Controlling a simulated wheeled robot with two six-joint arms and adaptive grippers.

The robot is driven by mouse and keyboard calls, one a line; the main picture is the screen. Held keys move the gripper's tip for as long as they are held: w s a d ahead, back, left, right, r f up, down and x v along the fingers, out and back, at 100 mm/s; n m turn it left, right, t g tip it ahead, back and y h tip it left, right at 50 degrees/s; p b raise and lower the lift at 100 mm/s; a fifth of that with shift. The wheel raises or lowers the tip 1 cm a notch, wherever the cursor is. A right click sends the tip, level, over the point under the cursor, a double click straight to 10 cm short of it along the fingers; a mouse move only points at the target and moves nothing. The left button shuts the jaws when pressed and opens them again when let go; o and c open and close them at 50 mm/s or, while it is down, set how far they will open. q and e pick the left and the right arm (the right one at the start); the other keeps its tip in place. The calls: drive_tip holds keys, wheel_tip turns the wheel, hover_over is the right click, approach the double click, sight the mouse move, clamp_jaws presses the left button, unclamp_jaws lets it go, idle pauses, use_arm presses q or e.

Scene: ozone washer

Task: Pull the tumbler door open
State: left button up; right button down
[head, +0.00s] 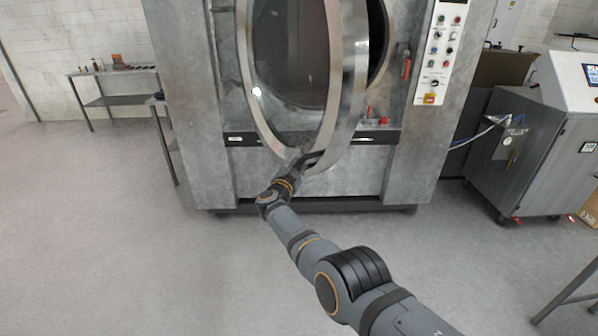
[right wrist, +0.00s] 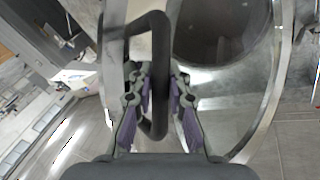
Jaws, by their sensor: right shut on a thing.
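The tumbler door (head: 346,90) is a round metal ring with dark glass on the front of the grey washer (head: 190,110). It stands partly open, swung out from the dark drum opening (head: 378,40), which shows at its right edge. My right gripper (head: 302,162) is at the door's lower edge. In the right wrist view, the fingers of my right gripper (right wrist: 159,80) are shut on the black door handle (right wrist: 158,30), a bar with rounded corners. The door's glass and rim (right wrist: 270,85) lie beside it there. My left gripper is not in view.
A control panel (head: 440,50) with several buttons is on the washer's right front. A red latch (head: 405,68) sits beside the opening. A grey cabinet (head: 530,150) stands at right, a metal table (head: 115,85) at left. The floor (head: 120,230) in front is clear.

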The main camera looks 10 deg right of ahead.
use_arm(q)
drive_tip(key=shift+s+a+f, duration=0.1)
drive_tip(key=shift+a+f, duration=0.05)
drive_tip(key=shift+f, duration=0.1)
use_arm(e)
drive_tip(key=shift+s+a+r, duration=0.15)
drive_tip(key=shift+a+r, duration=0.15)
drive_tip(key=shift+a, duration=0.25)
drive_tip(key=shift+d, duration=0.1)
drive_tip(key=c, duration=1.5)
unclamp_jaws()
drive_tip(key=shift+o, duration=1)
drive_tip(key=shift+s+f, duration=0.1)
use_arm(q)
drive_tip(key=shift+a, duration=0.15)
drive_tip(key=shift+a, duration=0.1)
use_arm(e)
drive_tip(key=shift+f, duration=0.1)
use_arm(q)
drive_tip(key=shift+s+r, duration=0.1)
